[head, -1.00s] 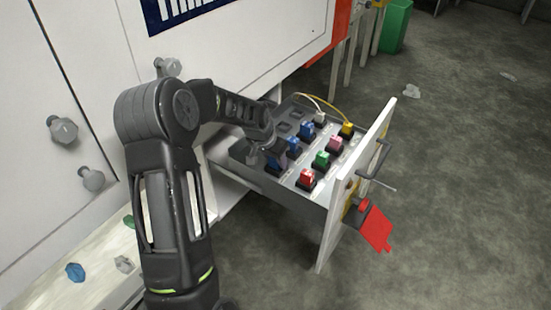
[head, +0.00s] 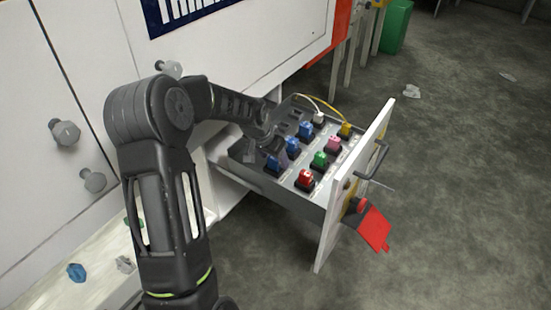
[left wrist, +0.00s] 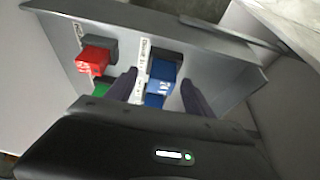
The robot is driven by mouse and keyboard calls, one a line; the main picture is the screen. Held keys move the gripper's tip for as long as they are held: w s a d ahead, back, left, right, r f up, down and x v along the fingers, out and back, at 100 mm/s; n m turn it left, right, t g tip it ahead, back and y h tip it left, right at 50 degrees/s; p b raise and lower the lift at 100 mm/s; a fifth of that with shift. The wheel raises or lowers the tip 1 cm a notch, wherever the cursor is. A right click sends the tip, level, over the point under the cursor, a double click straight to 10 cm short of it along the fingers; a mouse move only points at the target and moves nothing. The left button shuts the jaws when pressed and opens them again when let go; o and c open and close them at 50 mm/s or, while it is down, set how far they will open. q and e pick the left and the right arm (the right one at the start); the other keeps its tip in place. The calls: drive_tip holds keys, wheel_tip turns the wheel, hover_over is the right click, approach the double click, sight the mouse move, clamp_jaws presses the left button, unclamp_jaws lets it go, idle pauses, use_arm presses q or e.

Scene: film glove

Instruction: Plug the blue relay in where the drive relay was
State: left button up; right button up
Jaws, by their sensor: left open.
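My left gripper (head: 278,146) is open above the near left part of the pulled-out drawer. A blue relay (head: 272,161) sits in the near socket just under it. In the left wrist view this blue relay (left wrist: 161,72) shows between the two spread fingers (left wrist: 160,90), with a gap on each side. Two more blue relays, a middle one (head: 292,144) and a far one (head: 306,129), stand in the same row. A red relay (head: 306,177), a green relay (head: 320,159) and a pink relay (head: 334,143) stand in the row to the right. My right gripper is out of view.
A white plug (head: 320,118) and a yellow relay (head: 346,129) with a yellow wire stand at the drawer's far end. Dark sockets at the back left look empty. Floor to the right is mostly clear.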

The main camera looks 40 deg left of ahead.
use_arm(q)
drive_tip(key=p+v, duration=0.1)
drive_tip(key=v, duration=0.4)
drive_tip(key=shift+d+r, duration=0.1)
drive_tip(key=shift+r, duration=0.1)
idle(0.7)
